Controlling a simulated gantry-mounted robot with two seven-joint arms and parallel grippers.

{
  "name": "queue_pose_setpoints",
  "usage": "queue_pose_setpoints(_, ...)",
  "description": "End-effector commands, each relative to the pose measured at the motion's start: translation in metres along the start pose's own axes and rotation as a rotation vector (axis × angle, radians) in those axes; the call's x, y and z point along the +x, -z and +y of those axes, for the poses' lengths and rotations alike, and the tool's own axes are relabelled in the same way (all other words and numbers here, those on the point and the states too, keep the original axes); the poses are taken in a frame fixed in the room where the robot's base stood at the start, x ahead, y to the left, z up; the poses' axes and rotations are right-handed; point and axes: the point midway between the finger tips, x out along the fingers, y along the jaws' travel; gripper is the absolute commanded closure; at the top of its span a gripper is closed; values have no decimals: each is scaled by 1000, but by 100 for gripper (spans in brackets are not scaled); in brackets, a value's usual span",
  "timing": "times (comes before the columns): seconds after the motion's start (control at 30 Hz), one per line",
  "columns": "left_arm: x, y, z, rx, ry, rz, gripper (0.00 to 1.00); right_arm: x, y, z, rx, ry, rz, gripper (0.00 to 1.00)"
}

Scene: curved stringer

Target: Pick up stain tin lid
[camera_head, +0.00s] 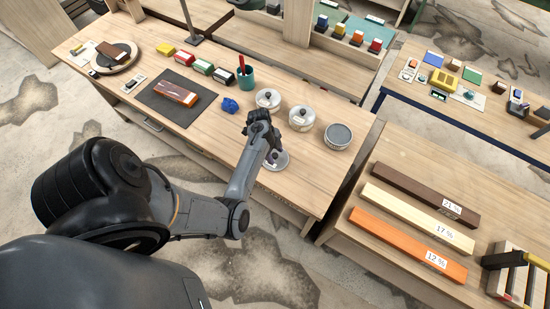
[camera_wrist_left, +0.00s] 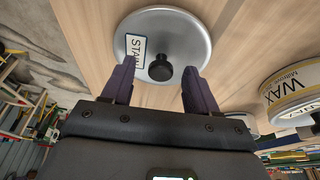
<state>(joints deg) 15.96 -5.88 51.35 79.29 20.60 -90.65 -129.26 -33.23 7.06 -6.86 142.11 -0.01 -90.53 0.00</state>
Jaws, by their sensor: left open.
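The stain tin lid (camera_head: 275,161) is a round silver disc with a dark knob, lying on the wooden bench near its front edge. In the left wrist view the lid (camera_wrist_left: 185,32) shows a white label reading "STAIN" beside the black knob. My left gripper (camera_head: 270,143) is over the lid, partly covering it. In the left wrist view its two dark fingers (camera_wrist_left: 155,85) are apart, with the knob showing between and just beyond them. The gripper is empty. My right gripper is not in view.
Two lidded tins, one at the back (camera_head: 268,99) and one nearer (camera_head: 301,118), and an open grey-topped tin (camera_head: 338,136) stand behind and right of the lid. A blue object (camera_head: 229,105) and a green cup (camera_head: 245,77) lie to the left. Bare bench lies left of the gripper.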

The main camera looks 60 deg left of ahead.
Motion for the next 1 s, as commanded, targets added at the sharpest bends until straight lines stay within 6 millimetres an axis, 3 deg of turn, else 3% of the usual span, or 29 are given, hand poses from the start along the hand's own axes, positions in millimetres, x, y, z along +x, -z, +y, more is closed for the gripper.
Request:
queue_pose_setpoints(0.07,0,0,0,0,0,0,41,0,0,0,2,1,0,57)
queue_pose_setpoints(0.47,0,0,0,0,0,0,100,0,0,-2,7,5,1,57)
queue_pose_setpoints(1.0,-11,7,-1,7,-1,0,100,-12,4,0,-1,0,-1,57)
